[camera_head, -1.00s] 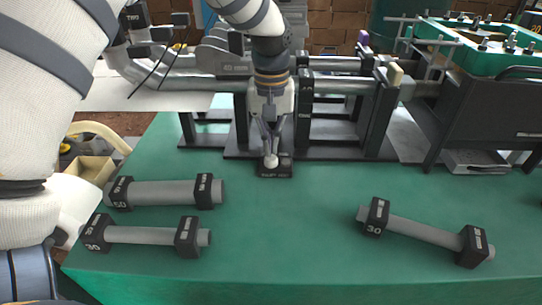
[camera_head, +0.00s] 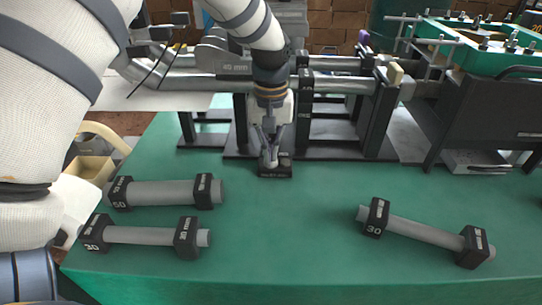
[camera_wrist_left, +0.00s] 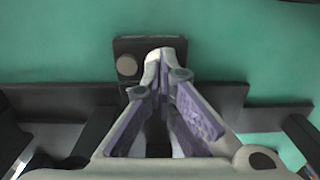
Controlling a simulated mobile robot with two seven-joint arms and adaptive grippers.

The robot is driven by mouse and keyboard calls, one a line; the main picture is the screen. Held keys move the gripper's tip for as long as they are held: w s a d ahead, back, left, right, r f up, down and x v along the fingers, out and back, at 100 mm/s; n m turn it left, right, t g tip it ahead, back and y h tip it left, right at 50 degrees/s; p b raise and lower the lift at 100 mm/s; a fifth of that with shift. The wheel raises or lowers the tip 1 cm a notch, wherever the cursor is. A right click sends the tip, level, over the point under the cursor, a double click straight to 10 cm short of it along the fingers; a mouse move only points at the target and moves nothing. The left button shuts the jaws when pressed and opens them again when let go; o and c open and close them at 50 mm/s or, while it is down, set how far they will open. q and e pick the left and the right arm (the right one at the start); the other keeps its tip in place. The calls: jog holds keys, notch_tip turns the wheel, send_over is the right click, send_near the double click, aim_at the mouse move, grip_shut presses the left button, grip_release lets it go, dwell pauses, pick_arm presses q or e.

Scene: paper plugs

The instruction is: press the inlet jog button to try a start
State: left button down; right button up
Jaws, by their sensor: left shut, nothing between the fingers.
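A small dark button box (camera_head: 275,173) sits on the green table in front of the black rack; its label is too small to read. My left gripper (camera_head: 268,164) points down at the box's left part, shut and empty. In the left wrist view, the closed fingertips (camera_wrist_left: 164,56) lie over one half of the box (camera_wrist_left: 131,46). A round grey button (camera_wrist_left: 127,65) shows beside them, uncovered; it also shows right of the fingertips in the head view (camera_head: 285,159). What lies under the fingertips is hidden, and I cannot tell whether they touch it. My right gripper is not in view.
Two grey plugs with black end blocks (camera_head: 165,193) (camera_head: 145,235) lie at left, another (camera_head: 420,230) at right. A black rack (camera_head: 303,120) holding grey tubes stands behind the box. The front middle of the green table (camera_head: 290,240) is clear.

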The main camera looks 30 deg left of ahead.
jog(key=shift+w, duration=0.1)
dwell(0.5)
pick_arm(q)
jog(key=shift+r+p, duration=0.3)
jog(key=shift+r, duration=0.95)
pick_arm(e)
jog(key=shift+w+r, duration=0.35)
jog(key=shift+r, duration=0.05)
pick_arm(q)
jog(key=shift+r+p, duration=0.4)
jog(key=shift+r, duration=1.2)
jog(key=shift+f, duration=0.1)
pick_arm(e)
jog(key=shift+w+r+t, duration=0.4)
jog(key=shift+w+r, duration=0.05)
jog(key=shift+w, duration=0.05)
pick_arm(q)
jog(key=shift+f, duration=0.1)
